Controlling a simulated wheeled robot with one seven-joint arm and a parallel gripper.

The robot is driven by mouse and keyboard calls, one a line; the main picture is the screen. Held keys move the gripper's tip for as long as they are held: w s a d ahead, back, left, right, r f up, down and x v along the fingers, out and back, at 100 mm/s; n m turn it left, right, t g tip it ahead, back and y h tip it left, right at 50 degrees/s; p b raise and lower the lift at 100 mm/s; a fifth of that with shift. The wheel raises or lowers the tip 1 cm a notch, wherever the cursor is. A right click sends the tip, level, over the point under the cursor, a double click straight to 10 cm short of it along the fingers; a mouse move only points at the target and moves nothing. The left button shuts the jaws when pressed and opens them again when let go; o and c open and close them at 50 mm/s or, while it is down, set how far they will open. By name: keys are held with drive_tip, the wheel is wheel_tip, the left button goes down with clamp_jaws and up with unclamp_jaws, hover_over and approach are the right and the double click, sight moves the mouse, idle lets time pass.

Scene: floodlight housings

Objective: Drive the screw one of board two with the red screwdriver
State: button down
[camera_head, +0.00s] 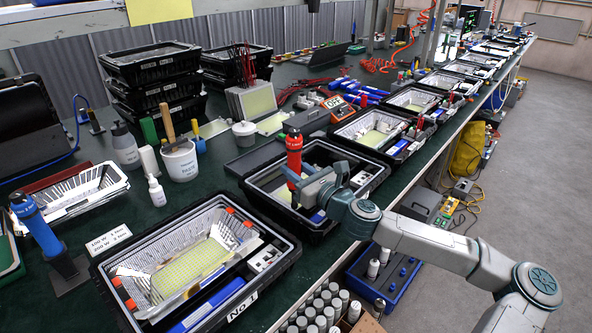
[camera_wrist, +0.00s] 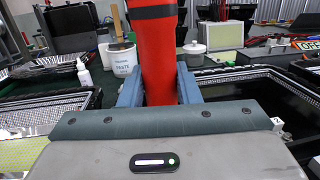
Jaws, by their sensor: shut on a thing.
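The red screwdriver (camera_head: 294,152) stands upright, with a black band near its top. My gripper (camera_head: 303,185) is shut on its body, and the wrist view shows the red body (camera_wrist: 158,50) between the two blue fingers of my gripper (camera_wrist: 159,88). The screwdriver is over the second black floodlight housing (camera_head: 236,167), behind the one labelled "No 1". Its tip and the screw are hidden, so I cannot tell whether they touch. The board inside this second housing is mostly hidden by the tool and my gripper.
The "No 1" housing (camera_head: 283,246) stands in front, with a yellow board (camera_head: 190,268) inside. A blue screwdriver (camera_head: 36,225) stands in a holder at the left. A paste tub (camera_head: 180,162) and a white bottle (camera_head: 156,190) stand behind. More housings line the bench to the right.

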sight(300, 145)
drive_tip(key=shift+f+b, duration=0.6)
drive_tip(key=shift+f, duration=0.55)
idle(2.8)
drive_tip(key=shift+r, duration=0.15)
drive_tip(key=shift+r+p, duration=4.35)
drive_tip(key=shift+r, duration=0.45)
